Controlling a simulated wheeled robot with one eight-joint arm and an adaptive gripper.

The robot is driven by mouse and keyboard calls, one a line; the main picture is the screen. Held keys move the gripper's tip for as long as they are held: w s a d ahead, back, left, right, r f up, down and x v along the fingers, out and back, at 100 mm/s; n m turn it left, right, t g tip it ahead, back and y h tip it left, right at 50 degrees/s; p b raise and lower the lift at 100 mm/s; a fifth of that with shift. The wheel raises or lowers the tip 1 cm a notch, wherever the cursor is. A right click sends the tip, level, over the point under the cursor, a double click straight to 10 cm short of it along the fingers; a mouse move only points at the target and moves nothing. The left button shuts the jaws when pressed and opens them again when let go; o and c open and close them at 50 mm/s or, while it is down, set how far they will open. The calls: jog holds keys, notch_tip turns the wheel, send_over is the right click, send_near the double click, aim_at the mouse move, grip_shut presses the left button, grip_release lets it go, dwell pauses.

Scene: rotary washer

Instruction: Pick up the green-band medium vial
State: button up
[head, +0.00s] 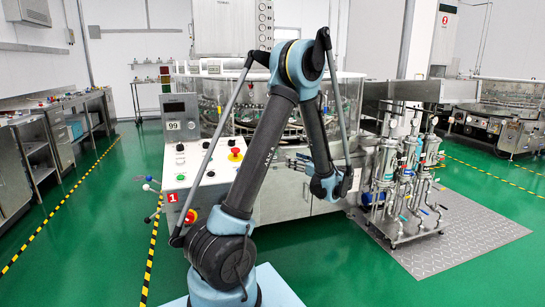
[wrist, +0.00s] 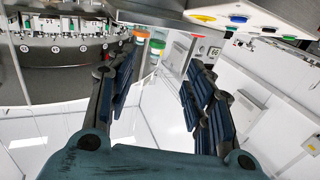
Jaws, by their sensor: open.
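In the wrist view, my gripper (wrist: 163,58) is open, with its two dark padded fingers apart and nothing held between them. In the head view, my gripper (head: 297,161) is in front of the washer's steel front. I cannot make out the vial there.
The rotary washer (head: 285,185) stands just behind my arm, with its control panel (head: 190,160) at left. Its numbered carousel (wrist: 65,55) is close at left in the wrist view. A pump cart (head: 405,185) stands at right. Green floor is open at left.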

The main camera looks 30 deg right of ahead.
aim_at(281, 162)
jog(key=w, duration=0.3)
jog(key=w+a, duration=0.1)
jog(key=w, duration=0.5)
jog(key=shift+a, duration=0.35)
jog(key=shift+w+a+r, duration=0.1)
jog(key=shift+w+a, duration=0.05)
jog(key=shift+w, duration=1.25)
jog(key=shift+w+a+r, duration=0.1)
jog(key=shift+w+a, duration=0.05)
jog(key=shift+w, duration=1.2)
jog(key=c, duration=1)
jog(key=shift+o, duration=0.2)
notch_tip(281, 162, up, 10)
jog(key=shift+f, duration=0.1)
jog(key=shift+s, duration=0.1)
